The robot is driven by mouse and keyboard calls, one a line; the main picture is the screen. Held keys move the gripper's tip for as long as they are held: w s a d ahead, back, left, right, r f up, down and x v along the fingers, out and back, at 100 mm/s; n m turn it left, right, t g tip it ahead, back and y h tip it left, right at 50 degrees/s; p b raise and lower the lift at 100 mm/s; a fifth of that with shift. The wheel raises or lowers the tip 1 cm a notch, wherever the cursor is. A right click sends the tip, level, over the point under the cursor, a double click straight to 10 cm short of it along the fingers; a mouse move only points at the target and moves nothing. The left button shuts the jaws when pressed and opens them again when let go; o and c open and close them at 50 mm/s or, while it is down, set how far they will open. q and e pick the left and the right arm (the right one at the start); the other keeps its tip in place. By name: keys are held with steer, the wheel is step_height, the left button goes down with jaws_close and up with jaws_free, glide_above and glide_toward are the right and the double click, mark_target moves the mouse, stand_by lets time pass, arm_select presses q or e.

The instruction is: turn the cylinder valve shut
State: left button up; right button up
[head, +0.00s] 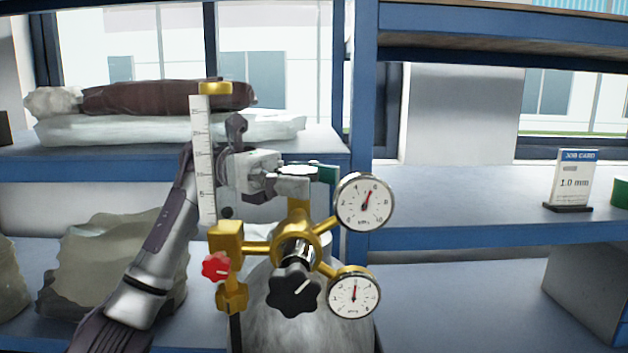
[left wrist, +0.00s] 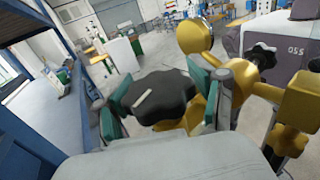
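The gold regulator (head: 297,245) with two round gauges stands on a grey cylinder (head: 275,325). My left gripper (head: 310,173) is at the top of this assembly, above the regulator body. In the left wrist view, a black lobed valve knob (left wrist: 160,97) with a pale mark lies between its green-padded fingers. Both pads meet the knob's sides, so the gripper looks shut on it. In the head view the gripper hides this knob. A second black knob (head: 293,290) with a white mark faces me, lower on the regulator. My right gripper is not in view.
A clear scale tube (head: 203,160) stands close left of my left gripper, above a red knob (head: 216,267). The upper gauge (head: 364,203) is close on the right. Blue shelving (head: 450,238) stands behind, with a job card (head: 573,180). Wrapped rolls (head: 170,97) lie at left.

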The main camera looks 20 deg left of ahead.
mark_target(312, 171)
arm_select(q)
steer(key=shift+d, duration=0.1)
steer(key=shift+d+r, duration=0.1)
steer(key=shift+r, duration=0.2)
step_height(312, 171, up, 9)
steer(key=shift+r, duration=0.2)
steer(key=shift+a, duration=0.2)
